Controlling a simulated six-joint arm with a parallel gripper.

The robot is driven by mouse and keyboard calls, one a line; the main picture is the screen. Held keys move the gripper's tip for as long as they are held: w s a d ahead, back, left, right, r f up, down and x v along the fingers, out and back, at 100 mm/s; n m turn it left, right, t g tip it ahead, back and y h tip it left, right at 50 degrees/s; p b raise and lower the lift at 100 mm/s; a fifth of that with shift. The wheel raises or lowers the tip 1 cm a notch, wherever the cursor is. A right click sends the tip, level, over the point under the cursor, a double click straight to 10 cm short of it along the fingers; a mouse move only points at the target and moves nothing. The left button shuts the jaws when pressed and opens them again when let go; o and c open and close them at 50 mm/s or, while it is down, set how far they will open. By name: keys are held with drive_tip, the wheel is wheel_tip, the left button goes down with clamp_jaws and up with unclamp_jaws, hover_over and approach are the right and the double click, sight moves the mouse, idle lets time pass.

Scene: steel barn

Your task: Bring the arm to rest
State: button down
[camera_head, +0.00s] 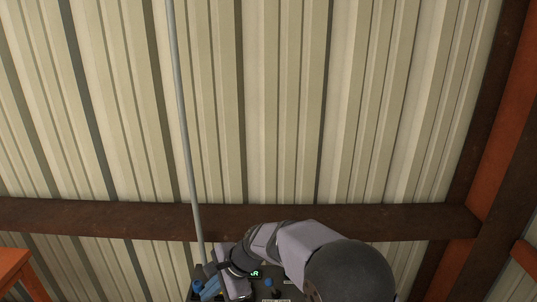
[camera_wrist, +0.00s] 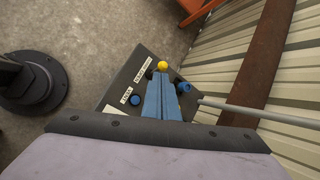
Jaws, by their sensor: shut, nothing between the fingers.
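My arm reaches across the bottom of the head view, bent at its joints. My gripper (camera_head: 208,287) shows there at the lower left end of the arm, partly cut off by the frame edge. In the wrist view the blue fingers of my gripper (camera_wrist: 161,82) lie together, shut and empty. They are over a dark box (camera_wrist: 118,92) with white labels. A yellow knob (camera_wrist: 162,65) shows just past the fingertips. Whether the fingers touch it cannot be told.
Blue knobs (camera_wrist: 135,100) sit on the box beside the fingers. A grey pipe (camera_head: 184,120) runs up the corrugated wall (camera_head: 280,100), crossed by a brown beam (camera_head: 100,216). An orange object (camera_head: 15,268) stands at the lower left. Concrete floor (camera_wrist: 100,40) lies open beyond the box.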

drive_tip(key=s+d+f+n+g+h, duration=0.3)
drive_tip(key=s+d+f+n+h, duration=0.35)
drive_tip(key=s+d+n, duration=0.65)
drive_tip(key=s+d+r, duration=0.2)
drive_tip(key=s+d, duration=0.1)
drive_tip(key=d, duration=0.6)
drive_tip(key=s+d+r+m+t, duration=0.1)
drive_tip(key=s+d, duration=0.3)
drive_tip(key=d, duration=0.4)
drive_tip(key=shift+d+r+t, duration=0.3)
drive_tip(key=shift+d+r, duration=0.05)
drive_tip(key=shift+r, duration=0.2)
